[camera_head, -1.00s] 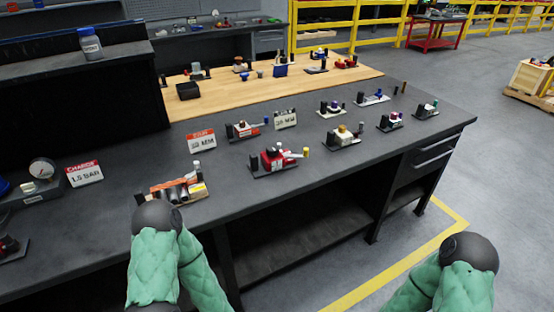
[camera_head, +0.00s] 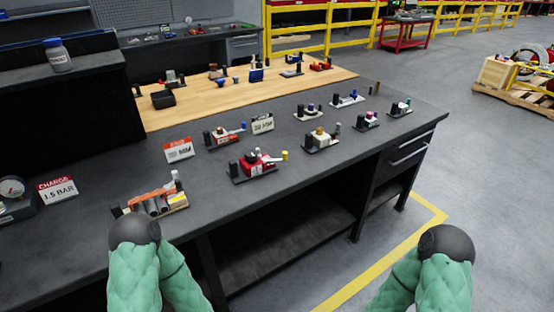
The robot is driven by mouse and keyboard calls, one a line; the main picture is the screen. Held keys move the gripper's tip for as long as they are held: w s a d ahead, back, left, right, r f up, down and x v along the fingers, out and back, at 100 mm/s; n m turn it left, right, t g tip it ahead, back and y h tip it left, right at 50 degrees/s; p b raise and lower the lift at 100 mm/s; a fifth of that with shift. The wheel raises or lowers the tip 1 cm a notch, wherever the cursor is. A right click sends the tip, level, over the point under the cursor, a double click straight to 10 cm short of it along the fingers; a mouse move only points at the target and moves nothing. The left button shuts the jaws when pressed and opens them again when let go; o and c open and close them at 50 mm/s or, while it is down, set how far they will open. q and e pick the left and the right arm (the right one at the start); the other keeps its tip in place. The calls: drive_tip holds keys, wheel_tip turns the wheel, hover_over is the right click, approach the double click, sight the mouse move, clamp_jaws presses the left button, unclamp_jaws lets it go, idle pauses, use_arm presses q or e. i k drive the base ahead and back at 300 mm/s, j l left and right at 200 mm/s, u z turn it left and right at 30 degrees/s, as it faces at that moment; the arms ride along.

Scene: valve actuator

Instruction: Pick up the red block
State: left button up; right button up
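A red block (camera_head: 256,166) with dark and white parts on it sits on a dark base plate on the grey bench, near its front edge. A smaller unit with red on it (camera_head: 224,137) sits behind it, to the left. I cannot tell for sure which one is the task's red block. My two green-sleeved arms show at the bottom of the head view, bent, with dark round joints uppermost. Both of my grippers are out of sight.
The grey bench (camera_head: 300,175) carries several small valve units. An orange-and-grey assembly (camera_head: 155,203) and a 1.5 BAR sign (camera_head: 57,189) are at the left. Open floor (camera_head: 480,170) is to the right.

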sight(247, 171)
drive_tip(key=i+l+u, duration=0.15)
drive_tip(key=u, duration=0.2)
drive_tip(key=i+l+u, duration=0.2)
drive_tip(key=u, duration=0.15)
drive_tip(key=i+l+u, duration=0.15)
drive_tip(key=u, duration=0.2)
drive_tip(key=l, duration=0.05)
